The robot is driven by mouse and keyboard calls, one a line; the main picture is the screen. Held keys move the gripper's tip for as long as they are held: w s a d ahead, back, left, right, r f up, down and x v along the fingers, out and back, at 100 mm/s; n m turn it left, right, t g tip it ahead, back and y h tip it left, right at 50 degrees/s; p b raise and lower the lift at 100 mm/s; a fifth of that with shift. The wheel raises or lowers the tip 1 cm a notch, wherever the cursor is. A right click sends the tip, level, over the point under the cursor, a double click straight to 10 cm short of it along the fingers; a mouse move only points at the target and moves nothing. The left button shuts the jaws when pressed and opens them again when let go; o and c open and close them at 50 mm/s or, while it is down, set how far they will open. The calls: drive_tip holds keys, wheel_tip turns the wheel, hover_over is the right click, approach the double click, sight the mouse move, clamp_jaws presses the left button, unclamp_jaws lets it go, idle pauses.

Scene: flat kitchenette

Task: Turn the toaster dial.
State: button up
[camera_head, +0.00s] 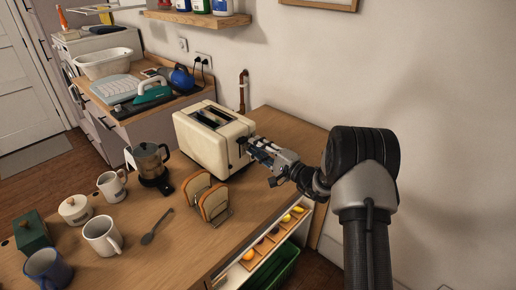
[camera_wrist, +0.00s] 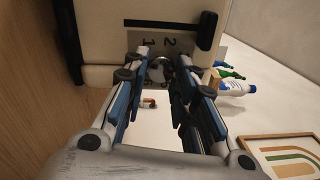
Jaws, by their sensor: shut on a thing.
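The cream toaster (camera_head: 218,150) stands on the wooden counter, with two dark slots on top. My gripper (camera_head: 252,146) reaches its right end face from the right. In the wrist view the toaster's end face (camera_wrist: 100,45) shows a black slot and lever above a grey plate with printed numbers. My gripper (camera_wrist: 168,68) is shut on the dial, with one finger on each side. In the head view the dial is hidden behind the fingers.
A rack with bread slices (camera_head: 213,203) stands in front of the toaster, close to my gripper. A moka pot (camera_head: 151,163), mugs (camera_head: 103,236) and a spoon (camera_head: 157,226) are on the counter further left. The counter right of the toaster is mostly bare, with a wall behind.

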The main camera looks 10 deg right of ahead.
drive_tip(key=o, duration=1.1)
drive_tip(key=v, duration=1.2)
